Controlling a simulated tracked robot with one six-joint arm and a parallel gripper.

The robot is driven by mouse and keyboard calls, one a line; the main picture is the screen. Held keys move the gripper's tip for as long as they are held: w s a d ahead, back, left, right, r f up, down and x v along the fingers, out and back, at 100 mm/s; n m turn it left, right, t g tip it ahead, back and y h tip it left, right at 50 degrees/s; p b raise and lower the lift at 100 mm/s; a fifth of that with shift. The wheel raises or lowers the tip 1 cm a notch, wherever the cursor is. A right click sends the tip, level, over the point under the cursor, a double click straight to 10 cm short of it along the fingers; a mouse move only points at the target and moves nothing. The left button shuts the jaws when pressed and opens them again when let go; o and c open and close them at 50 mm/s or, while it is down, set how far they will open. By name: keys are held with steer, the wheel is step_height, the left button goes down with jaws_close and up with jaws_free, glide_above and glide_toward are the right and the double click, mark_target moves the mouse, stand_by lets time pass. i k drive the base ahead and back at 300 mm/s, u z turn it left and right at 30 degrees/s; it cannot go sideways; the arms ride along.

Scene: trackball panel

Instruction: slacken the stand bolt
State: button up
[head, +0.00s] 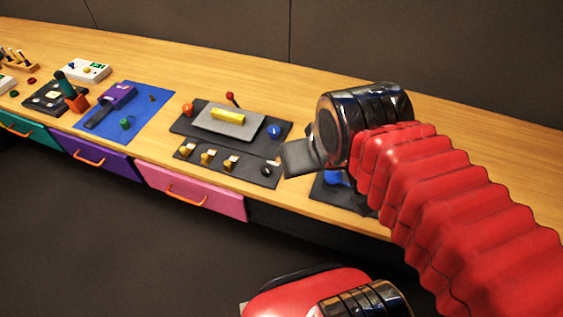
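My gripper (303,157) shows as a dark grey flat finger shape at the end of my red arm, right of the middle of the head view. It is over the right end of a dark panel, and I cannot tell whether it is open. Partly behind my arm, a blue piece (336,178) sits on a dark base (325,193) near the bench's front edge. I cannot make out which part is the stand bolt; it may be hidden by my arm or too small to see.
The wooden bench (365,212) runs across the view. A dark panel (187,127) carries a yellow bar (228,115), a red-topped lever (230,97) and a blue ball (274,131). A blue mat (150,125) lies left. A pink drawer (190,190) with an orange handle is below.

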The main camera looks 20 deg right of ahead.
mark_target(266, 170)
steer(key=z, duration=0.9)
steer(key=k, duration=0.7)
steer(key=u, duration=1.4)
steer(key=i, duration=1)
